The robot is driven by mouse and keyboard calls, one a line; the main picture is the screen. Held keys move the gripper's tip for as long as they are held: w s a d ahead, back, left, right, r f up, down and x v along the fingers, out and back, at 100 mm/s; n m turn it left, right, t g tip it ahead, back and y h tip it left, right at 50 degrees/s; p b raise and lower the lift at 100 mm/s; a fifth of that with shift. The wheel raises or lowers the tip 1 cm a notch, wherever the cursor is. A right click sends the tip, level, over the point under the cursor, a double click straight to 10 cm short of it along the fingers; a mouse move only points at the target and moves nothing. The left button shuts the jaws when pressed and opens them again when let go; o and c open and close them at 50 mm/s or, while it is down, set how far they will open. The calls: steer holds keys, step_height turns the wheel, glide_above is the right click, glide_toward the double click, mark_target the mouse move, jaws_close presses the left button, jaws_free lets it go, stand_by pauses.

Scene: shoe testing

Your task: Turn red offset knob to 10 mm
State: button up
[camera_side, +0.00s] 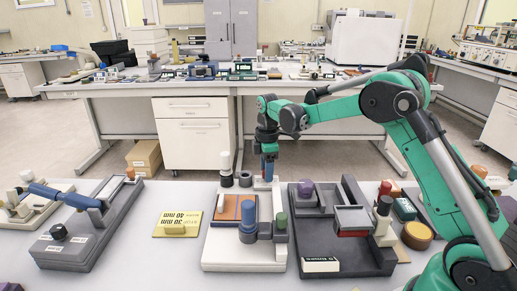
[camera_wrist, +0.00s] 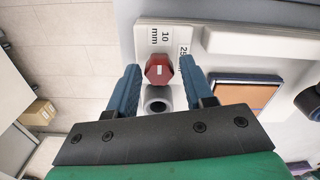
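In the wrist view a red hexagonal knob (camera_wrist: 158,68) with a small white mark on its face sits on a white fixture (camera_wrist: 215,38). Printed labels "10 mm" (camera_wrist: 165,38) and a partly hidden "25" (camera_wrist: 183,50) are just above and right of it. My gripper (camera_wrist: 159,66) has its two blue fingers either side of the knob, apart, with a gap visible at least on the right; contact is not clear. In the side view my gripper (camera_side: 268,168) points down over the back of the white fixture (camera_side: 240,262); the red knob cannot be made out there.
A grey hollow cylinder (camera_wrist: 157,99) stands beside the knob, between the fingers. An orange-brown pad (camera_wrist: 246,93) lies to the right. In the side view a white post with a black band (camera_side: 226,160) stands left of my gripper, and a dark tray fixture (camera_side: 345,258) stands to the right.

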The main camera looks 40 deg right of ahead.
steer(key=shift+o, duration=0.7)
steer(key=shift+r, duration=2.8)
steer(key=s+a+r+m+t, duration=0.3)
steer(key=s+a+r+m, duration=0.3)
steer(key=s, duration=0.1)
steer(key=s+a+f+m+t, duration=0.3)
steer(key=s+a+m+t, duration=0.1)
steer(key=s, duration=0.5)
steer(key=shift+m, duration=0.7)
